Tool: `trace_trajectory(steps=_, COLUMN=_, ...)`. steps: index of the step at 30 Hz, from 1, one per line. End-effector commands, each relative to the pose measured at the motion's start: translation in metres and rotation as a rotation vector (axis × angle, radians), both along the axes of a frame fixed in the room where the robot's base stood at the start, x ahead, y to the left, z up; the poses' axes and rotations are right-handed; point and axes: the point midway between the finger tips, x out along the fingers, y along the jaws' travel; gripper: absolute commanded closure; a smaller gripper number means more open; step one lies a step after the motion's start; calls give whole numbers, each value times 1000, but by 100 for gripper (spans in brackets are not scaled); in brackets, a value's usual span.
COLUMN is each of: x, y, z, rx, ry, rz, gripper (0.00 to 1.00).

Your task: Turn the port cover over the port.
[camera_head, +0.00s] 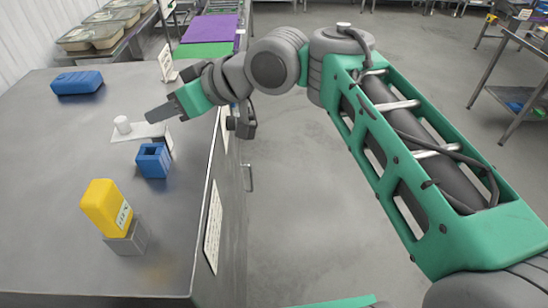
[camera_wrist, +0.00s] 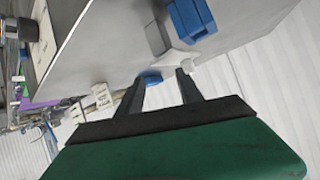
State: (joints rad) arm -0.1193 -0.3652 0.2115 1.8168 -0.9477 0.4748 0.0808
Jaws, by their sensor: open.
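A flat white plate with an upright round white knob (camera_head: 122,125) lies on the grey worktop; it looks like the port cover. In the wrist view the white plate (camera_wrist: 178,54) shows just beyond the fingertips. The port is not clearly made out; a blue block with a dark square opening (camera_head: 153,160) stands just in front of the plate, and a blue block also shows in the wrist view (camera_wrist: 192,18). My gripper (camera_head: 158,113) is close beside the knob, to its right. In the wrist view my gripper (camera_wrist: 161,77) has its fingers apart with nothing held between them.
A yellow container (camera_head: 107,205) sits tilted in a grey metal holder (camera_head: 130,238) at the front. Another blue block (camera_head: 77,82) lies at the back left. A small white sign (camera_head: 166,62) stands near the back edge.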

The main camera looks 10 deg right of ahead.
Motion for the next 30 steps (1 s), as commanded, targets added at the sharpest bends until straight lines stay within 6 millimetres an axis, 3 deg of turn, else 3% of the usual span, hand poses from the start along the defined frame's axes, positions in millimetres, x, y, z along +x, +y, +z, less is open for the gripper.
trace_trajectory(steps=6, x=9, y=-42, z=-18, rx=-15, ry=238, rz=-382, gripper=57)
trace_trajectory(steps=12, x=9, y=-84, z=-39, rx=-27, ry=348, rz=-601, gripper=57)
trace_trajectory(steps=30, x=-12, y=-181, z=-123, rx=-219, ry=401, rz=-783, gripper=57)
